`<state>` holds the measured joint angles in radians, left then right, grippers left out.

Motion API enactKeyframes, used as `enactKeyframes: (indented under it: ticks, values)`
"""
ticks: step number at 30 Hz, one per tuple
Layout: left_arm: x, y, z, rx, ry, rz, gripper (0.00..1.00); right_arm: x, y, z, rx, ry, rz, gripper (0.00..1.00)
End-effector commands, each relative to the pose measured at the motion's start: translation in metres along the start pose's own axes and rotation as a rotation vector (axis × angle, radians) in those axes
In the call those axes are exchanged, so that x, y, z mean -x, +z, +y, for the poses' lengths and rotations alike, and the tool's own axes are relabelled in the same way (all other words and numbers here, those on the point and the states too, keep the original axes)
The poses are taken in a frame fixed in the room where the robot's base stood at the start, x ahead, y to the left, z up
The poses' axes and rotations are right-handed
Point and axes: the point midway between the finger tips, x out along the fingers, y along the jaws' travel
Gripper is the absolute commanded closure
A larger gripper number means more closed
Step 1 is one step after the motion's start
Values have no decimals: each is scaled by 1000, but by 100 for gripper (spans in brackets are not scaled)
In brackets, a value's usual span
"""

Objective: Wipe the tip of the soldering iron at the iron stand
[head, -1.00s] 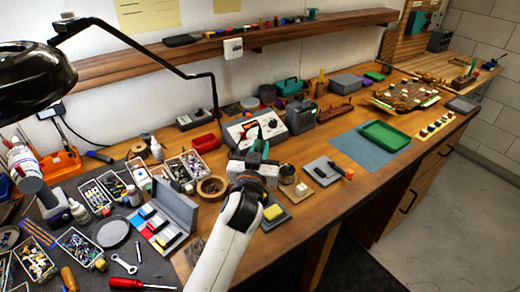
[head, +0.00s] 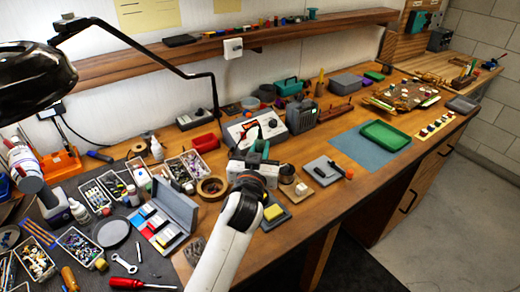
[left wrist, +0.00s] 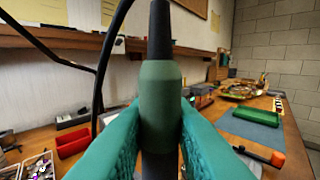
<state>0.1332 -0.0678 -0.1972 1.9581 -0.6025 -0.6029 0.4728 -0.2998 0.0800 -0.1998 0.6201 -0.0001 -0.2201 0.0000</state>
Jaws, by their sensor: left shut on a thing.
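My left gripper (head: 258,152) is over the bench, in front of the grey soldering station (head: 240,132). In the left wrist view its teal fingers (left wrist: 160,140) are shut on the soldering iron (left wrist: 160,95), whose handle is grey-green with a dark upper part. The handle looks upright between the fingers. The iron's tip is hidden in both views. A yellow sponge (head: 273,212) lies in a dark tray just right of my forearm; I take this as part of the iron stand, and my arm partly covers this area. My right gripper is not in view.
A round pot (head: 287,174) and a grey pad (head: 322,170) with a dark tool are right of the gripper. A tape roll (head: 211,187) and a grey case (head: 175,205) are left. A green tray (head: 384,135) sits on a blue mat. The lamp (head: 35,75) hangs at upper left.

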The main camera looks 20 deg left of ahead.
Motion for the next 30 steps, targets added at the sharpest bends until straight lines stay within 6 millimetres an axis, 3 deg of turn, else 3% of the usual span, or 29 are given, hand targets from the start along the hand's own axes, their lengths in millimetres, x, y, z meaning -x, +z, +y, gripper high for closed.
enactKeyframes:
  ticks: [11, 30]
  values:
    - [0, 4, 0, 0, 0, 4, 100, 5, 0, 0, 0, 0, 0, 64]
    - [0, 57, 0, 1, 0, 1, 100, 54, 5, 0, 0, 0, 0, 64]
